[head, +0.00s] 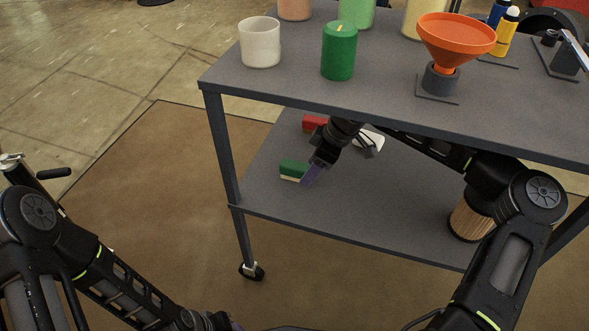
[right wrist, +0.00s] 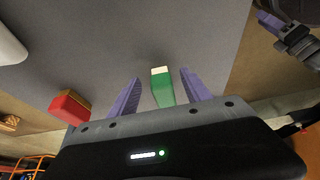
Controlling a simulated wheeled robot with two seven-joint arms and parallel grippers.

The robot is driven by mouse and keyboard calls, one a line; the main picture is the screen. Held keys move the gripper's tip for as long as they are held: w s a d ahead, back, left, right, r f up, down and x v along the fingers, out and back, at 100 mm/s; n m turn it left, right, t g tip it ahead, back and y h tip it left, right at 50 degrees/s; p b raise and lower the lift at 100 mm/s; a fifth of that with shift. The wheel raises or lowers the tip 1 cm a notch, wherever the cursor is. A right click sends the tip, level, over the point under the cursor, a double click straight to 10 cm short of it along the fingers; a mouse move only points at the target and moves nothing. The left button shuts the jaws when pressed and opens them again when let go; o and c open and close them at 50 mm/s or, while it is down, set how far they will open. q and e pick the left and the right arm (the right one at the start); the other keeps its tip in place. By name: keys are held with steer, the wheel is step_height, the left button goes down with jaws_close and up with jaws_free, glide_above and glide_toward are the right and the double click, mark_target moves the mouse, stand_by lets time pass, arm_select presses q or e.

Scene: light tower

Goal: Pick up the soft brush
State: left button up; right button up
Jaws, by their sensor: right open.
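Two small brush-like blocks lie on the cart's lower shelf: a green one with a cream strip (head: 293,170) and a red one (head: 313,122) farther back. I cannot tell by looks which is the soft brush. My right gripper (head: 308,176) is low over the shelf at the green block, its purple finger partly hiding it. In the right wrist view, the open fingers (right wrist: 160,75) stand on either side of the green block (right wrist: 162,90), with gaps visible. The red block (right wrist: 69,107) lies outside them. My left gripper (right wrist: 272,22) shows only partly, at that view's upper right.
The upper shelf (head: 300,97) overhangs my right forearm and carries a white cup (head: 260,42), a green candle (head: 339,50) and an orange funnel (head: 456,38). A white item (head: 369,141) and a wooden cylinder (head: 470,217) are on the lower shelf. Its front middle is clear.

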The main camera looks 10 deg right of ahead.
mark_target(295, 165)
steer(key=a, duration=0.1)
steer(key=w+a+p, duration=0.1)
steer(key=w+a, duration=0.1)
steer(key=a, duration=0.1)
steer(key=shift+w+f+p, duration=0.15)
steer(key=shift+f+p, duration=0.15)
steer(key=shift+p, duration=0.1)
steer(key=shift+f, duration=0.3)
jaws_close()
stand_by(0.3)
